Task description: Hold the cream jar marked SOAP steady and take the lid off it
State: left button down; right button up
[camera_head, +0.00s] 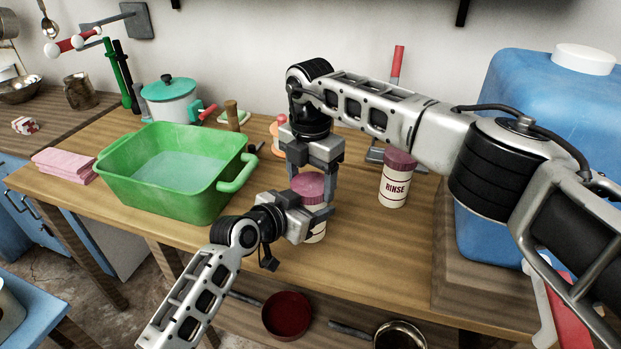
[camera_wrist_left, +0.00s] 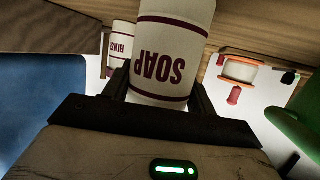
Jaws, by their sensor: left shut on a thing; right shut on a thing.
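The cream jar marked SOAP (camera_head: 317,234) stands upright on the wooden table, mostly hidden behind my grippers. In the left wrist view the jar (camera_wrist_left: 172,50) appears upside down between the fingers, its dark red lettering clear. My left gripper (camera_head: 316,218) comes in from the lower left and is shut on the jar's body. My right gripper (camera_head: 311,186) points down from above and is shut on the dull pink-purple lid (camera_head: 307,184). The lid appears to sit on the jar; the seam between them is hidden. The lid cannot be made out in the left wrist view.
A jar marked RINSE (camera_head: 394,187) stands to the right under my right arm. A green basin (camera_head: 212,196) of water is on the left, with a teal-lidded pot (camera_head: 171,103) behind. A large blue container (camera_head: 520,95) fills the right. The table front is clear.

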jog(key=n, duration=0.5)
jog(key=shift+s, duration=0.1)
jog(key=n, duration=0.4)
jog(key=o, duration=1.1)
jog(key=shift+a, duration=0.1)
jog(key=shift+a, duration=0.1)
